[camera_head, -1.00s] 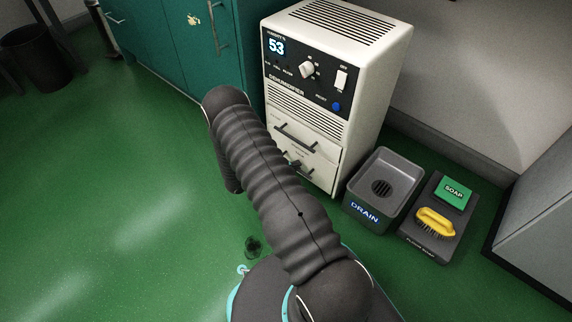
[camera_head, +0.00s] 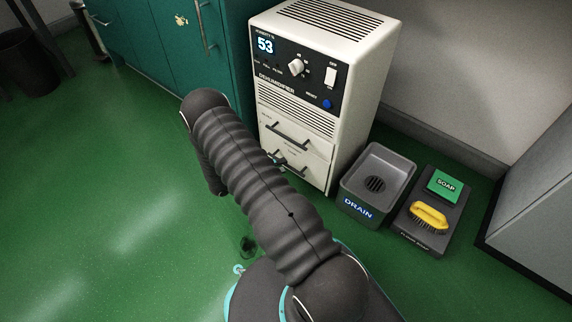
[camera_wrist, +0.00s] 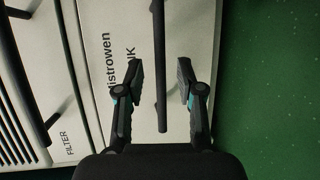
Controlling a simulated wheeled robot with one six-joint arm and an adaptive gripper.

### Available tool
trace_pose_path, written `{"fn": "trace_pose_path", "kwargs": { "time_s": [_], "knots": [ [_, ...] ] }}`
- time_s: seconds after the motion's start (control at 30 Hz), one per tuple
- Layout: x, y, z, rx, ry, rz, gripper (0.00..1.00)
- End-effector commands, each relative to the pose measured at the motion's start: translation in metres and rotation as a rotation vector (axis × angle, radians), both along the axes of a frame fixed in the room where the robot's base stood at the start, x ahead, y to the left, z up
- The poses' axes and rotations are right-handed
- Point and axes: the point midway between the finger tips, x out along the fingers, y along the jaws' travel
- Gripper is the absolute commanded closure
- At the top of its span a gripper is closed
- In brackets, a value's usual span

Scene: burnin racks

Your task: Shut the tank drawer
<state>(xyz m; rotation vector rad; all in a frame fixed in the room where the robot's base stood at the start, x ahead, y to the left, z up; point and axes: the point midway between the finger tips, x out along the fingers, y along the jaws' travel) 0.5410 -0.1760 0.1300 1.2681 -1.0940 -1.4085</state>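The dehumidifier (camera_head: 345,125) is a white cabinet with two drawer fronts low on its face. The tank drawer (camera_head: 305,170) is the lower one. In the wrist view its pale front (camera_wrist: 205,30) carries a partly hidden label ending in "NK". Its dark bar handle (camera_wrist: 160,40) runs up the middle of that view. My gripper (camera_wrist: 160,80) is open, with one finger on each side of the handle and a gap on both sides. In the head view my arm hides most of the gripper. How far out the drawer stands I cannot tell.
The filter drawer (camera_wrist: 58,145) with its own handle (camera_wrist: 20,75) lies beside the tank drawer. A grey drain basin (camera_head: 350,206) and a tray (camera_head: 422,236) with soap (camera_head: 445,185) and a yellow brush (camera_head: 429,215) stand right of the dehumidifier. Green floor (camera_head: 110,190) is clear at left.

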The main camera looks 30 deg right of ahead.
Motion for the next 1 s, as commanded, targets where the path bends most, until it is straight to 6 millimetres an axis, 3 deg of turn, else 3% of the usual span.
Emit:
{"fn": "trace_pose_path", "kwargs": {
  "time_s": [0.2,0.43,1.0],
  "knots": [
    [0.004,0.044,0.009,-0.001,-0.003,0.001,0.63],
    [0.005,0.075,0.014,0.0,-0.001,0.0,0.63],
    [0.005,0.084,0.016,0.0,-0.002,-0.002,0.63]
  ]
}}
